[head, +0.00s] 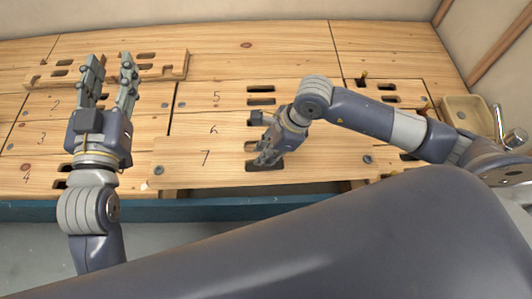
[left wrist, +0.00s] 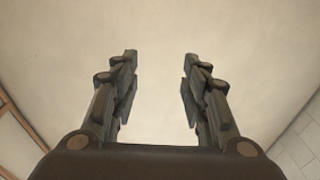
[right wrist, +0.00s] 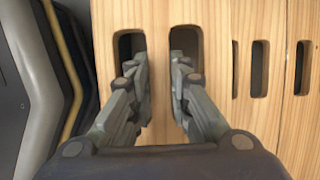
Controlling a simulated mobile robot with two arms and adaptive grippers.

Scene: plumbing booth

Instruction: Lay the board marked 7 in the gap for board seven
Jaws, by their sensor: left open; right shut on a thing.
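The board marked 7 (head: 205,172) lies lengthwise at the front of the middle column, seemingly a little above its neighbours. Its left end reaches over the edge of the left column. My right gripper (head: 265,158) is shut on it. In the right wrist view, the fingers (right wrist: 158,75) sit in two slots and pinch the wooden bar between them. A dark strip of the gap (head: 325,187) shows along the board's front edge; the rest is hidden beneath it. My left gripper (head: 109,62) is open and empty, raised over the left column; its wrist view shows only wall and ceiling.
Boards 5 (head: 217,97) and 6 lie behind board 7. Boards 2, 3 and 4 (head: 27,177) lie at left. A loose-looking slotted board (head: 172,67) rests at the back left. A basin with tap (head: 465,115) stands at right. A blue rail (head: 200,209) runs along the front.

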